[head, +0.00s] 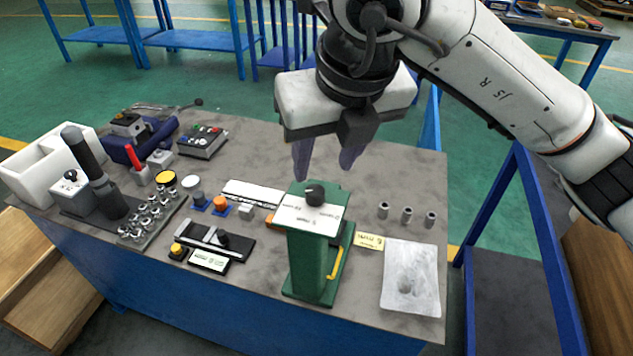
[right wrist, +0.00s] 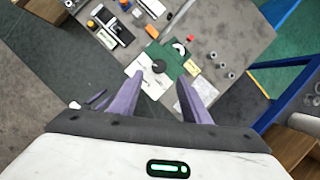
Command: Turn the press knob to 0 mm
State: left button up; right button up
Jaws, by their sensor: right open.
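The green press (head: 312,262) stands upright near the table's front edge, with a white plate on top and a black press knob (head: 315,194) on that plate. In the right wrist view the knob (right wrist: 159,66) shows beyond the fingers, in line with the gap between them. The knob's pointer and the plate's print are too small to read. My right gripper (head: 325,172) is open and empty, with its purple fingers above and behind the knob, apart from it. It also shows in the right wrist view (right wrist: 160,100). My left gripper is not in view.
Right of the press lie a yellow label (head: 369,241), several small metal cylinders (head: 407,215) and a clear bag (head: 411,290). Left of it are a black slide device (head: 215,240) and a rack of metal parts (head: 152,214).

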aim_at(315, 190)
jog(key=p+x, duration=0.1)
jog(key=x, duration=0.7)
jog(key=shift+f, duration=0.1)
jog(key=c, duration=1)
